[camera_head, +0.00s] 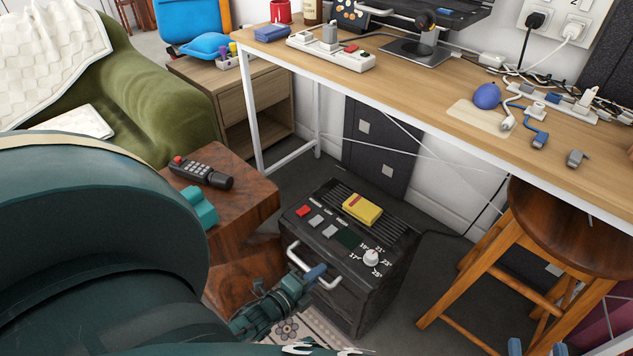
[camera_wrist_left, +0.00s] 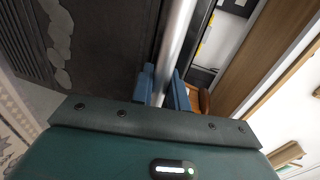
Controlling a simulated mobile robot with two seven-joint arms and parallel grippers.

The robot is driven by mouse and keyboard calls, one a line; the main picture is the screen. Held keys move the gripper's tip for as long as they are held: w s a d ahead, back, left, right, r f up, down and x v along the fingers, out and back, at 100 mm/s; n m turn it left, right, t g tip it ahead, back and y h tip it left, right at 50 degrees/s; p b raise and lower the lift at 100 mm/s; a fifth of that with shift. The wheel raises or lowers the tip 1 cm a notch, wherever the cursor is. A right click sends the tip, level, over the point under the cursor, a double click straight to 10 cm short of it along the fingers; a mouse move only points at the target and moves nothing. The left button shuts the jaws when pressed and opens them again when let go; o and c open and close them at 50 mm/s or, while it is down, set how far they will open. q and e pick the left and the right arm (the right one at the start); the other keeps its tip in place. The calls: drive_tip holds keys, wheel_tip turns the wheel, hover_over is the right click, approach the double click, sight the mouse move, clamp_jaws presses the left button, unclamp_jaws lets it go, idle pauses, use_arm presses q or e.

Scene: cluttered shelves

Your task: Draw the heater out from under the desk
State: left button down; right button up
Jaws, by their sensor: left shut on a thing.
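The heater (camera_head: 378,285) is a dark box with a dial, buttons and a pale handle (camera_head: 328,283) on its front. It stands on the floor, partly beneath the desk (camera_head: 440,108). My left gripper (camera_head: 314,272) is shut on the handle. In the left wrist view the silver handle bar (camera_wrist_left: 178,40) passes between the blue fingers of the left gripper (camera_wrist_left: 163,88). My right gripper (camera_head: 536,348) shows only as two separated blue fingertips at the bottom edge, empty.
A yellow and red item (camera_head: 362,208) lies on the heater's top. A wooden stool (camera_head: 580,222) stands to the right, and a wooden side table (camera_head: 243,190) with a remote is close on the left. A patterned rug (camera_head: 290,328) lies in front. A dark cable runs behind the heater.

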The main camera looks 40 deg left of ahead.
idle(0.4)
use_arm(q)
drive_tip(key=c, duration=1.4)
unclamp_jaws()
drive_tip(key=shift+s, duration=0.2)
